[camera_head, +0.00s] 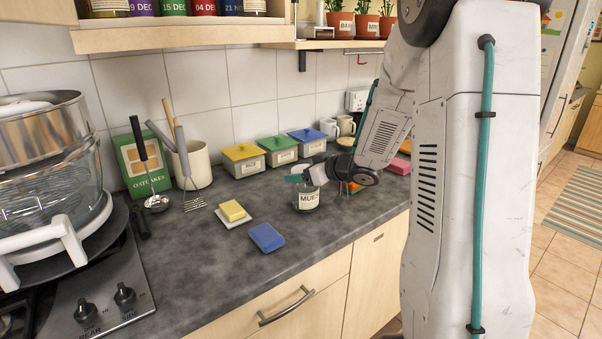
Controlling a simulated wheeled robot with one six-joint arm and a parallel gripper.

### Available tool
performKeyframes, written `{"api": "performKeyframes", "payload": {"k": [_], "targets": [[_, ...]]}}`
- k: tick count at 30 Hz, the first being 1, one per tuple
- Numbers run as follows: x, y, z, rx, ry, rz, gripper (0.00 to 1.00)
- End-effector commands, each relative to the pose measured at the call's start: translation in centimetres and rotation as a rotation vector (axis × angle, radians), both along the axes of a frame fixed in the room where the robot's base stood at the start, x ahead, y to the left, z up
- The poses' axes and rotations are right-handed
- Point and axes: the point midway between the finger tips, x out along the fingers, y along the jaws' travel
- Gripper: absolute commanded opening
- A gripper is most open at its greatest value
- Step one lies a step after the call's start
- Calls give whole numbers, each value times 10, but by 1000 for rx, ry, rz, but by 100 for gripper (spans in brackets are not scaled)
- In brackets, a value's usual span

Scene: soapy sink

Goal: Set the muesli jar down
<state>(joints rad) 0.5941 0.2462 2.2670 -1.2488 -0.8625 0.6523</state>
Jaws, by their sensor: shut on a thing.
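The muesli jar (306,200) is a clear glass jar with a white label, upright at the dark countertop (205,270). I cannot tell whether its base touches the counter. My gripper (304,176) is shut on the jar at its top, coming in from the right. The gripper hides most of the jar's lid and upper part.
Behind stand yellow, green and blue-lidded boxes (277,151). An orange object (352,187) sits close right. The counter's front is clear.

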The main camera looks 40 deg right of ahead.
Motion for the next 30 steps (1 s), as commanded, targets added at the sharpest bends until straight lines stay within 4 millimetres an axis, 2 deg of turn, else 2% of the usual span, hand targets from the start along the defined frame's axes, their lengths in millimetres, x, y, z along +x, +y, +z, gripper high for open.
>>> {"api": "performKeyframes", "payload": {"k": [6, 7, 9, 20, 23, 30], "targets": [[0, -1, -3, 1, 0, -3, 12], [-1, -2, -3, 1, 0, -3, 75], [-1, -2, -3, 1, 0, -4, 91], [-3, -4, 2, -1, 0, -5, 91], [-14, -8, 7, 0, -1, -8, 91], [-60, -22, 27, -2, -3, -9, 91]]}}
